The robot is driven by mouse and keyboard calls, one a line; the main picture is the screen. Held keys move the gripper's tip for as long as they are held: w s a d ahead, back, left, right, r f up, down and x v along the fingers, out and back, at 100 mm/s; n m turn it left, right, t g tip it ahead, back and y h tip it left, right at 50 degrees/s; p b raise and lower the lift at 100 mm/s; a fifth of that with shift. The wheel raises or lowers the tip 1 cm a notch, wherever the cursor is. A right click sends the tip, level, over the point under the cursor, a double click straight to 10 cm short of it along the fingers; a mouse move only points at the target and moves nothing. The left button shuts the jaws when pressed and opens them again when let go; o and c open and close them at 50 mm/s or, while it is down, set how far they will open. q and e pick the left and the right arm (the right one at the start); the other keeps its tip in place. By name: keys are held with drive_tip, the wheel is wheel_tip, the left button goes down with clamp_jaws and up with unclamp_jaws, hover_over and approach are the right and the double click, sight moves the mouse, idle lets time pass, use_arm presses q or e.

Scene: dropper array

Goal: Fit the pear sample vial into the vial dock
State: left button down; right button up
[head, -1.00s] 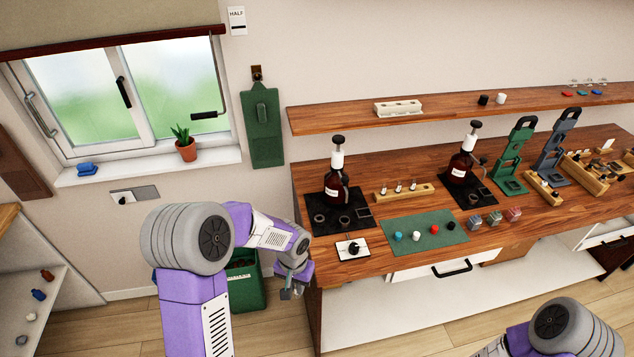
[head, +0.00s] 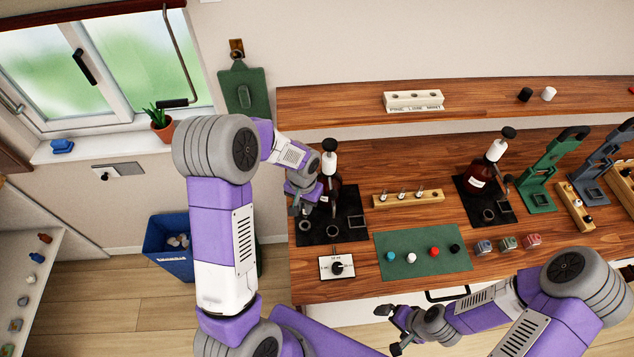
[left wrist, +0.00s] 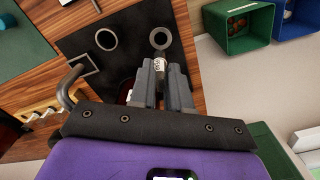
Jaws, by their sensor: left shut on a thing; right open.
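My left gripper (head: 303,207) is over the left edge of the left black mat (head: 354,198). In the left wrist view its fingers (left wrist: 163,88) are shut on a small vial (left wrist: 159,66) with a white label, too small to read surely. Beyond the vial's end is a dark ring (left wrist: 158,38) on the mat, probably the vial dock; I cannot tell whether they touch. That ring also shows in the head view (head: 304,228) just below the gripper. A second ring (head: 332,232) and a square holder (head: 353,220) are to its right. My right gripper (head: 393,327) is open, in front of the bench.
A brown pump bottle (head: 329,185) stands close behind my left gripper. A wooden rack (head: 408,199) with several vials and a green mat (head: 400,268) lie to the right. A white switch plate (head: 328,271) is in front. A blue bin (head: 169,264) stands on the floor left.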

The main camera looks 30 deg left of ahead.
sight(304, 213)
use_arm(q)
drive_tip(key=shift+r, duration=0.1)
drive_tip(key=shift+s+r, duration=0.15)
drive_tip(key=shift+s, duration=0.4)
drive_tip(key=shift+w, duration=0.1)
use_arm(e)
drive_tip(key=shift+s+r, duration=0.1)
drive_tip(key=shift+s, duration=0.35)
drive_tip(key=shift+w, duration=0.1)
use_arm(q)
wheel_tip(304, 213, down, 4)
drive_tip(key=b, duration=0.4)
use_arm(e)
wheel_tip(304, 213, down, 4)
drive_tip(key=shift+r, duration=0.1)
